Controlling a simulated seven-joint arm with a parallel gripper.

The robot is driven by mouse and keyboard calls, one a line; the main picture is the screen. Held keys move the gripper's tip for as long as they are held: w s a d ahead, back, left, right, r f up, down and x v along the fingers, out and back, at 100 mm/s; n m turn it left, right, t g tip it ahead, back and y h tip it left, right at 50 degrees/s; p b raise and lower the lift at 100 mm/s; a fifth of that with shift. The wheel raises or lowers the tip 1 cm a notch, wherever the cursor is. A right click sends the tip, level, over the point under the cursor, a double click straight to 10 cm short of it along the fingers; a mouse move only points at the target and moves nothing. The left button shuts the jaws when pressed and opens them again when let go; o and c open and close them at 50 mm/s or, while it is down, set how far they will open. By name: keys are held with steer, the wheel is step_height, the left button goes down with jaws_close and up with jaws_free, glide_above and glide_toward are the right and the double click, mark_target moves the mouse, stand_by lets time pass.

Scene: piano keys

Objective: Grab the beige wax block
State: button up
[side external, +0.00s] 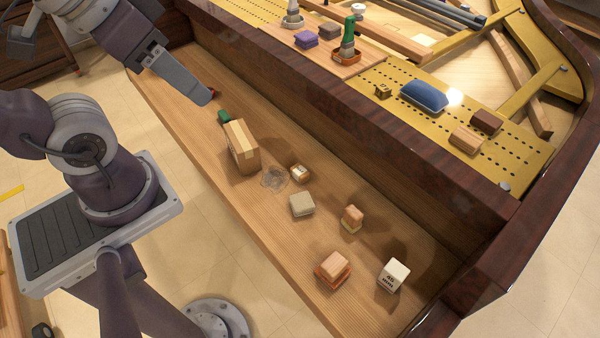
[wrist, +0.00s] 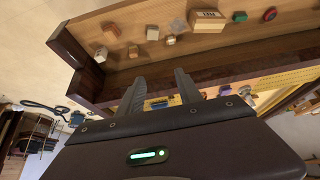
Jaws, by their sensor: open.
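The beige wax block (side external: 301,205) appears to be the pale, squarish block lying on the wooden ledge, near the middle of the side view. It also shows in the wrist view as a small pale block (wrist: 152,33) near the top. My gripper (side external: 207,97) is at the upper left of the side view, above the ledge and well away from the block. In the wrist view my gripper (wrist: 159,78) has its two fingers apart with nothing between them. The block is fully visible and untouched.
Wooden blocks (side external: 352,218) (side external: 333,269) and a white block (side external: 394,274) lie to the right. A tall dark wall (side external: 400,130) backs the ledge.

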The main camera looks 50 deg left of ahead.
steer(key=shift+o, duration=0.7)
steer(key=m+g, duration=0.5)
steer(key=m, duration=1)
glide_above(300, 170)
step_height(300, 170, down, 27)
step_height(300, 170, down, 15)
steer(key=m, duration=0.2)
steer(key=shift+r+m+g, duration=0.15)
steer(key=shift+m+g, duration=0.15)
steer(key=shift+m, duration=0.1)
jaws_close()
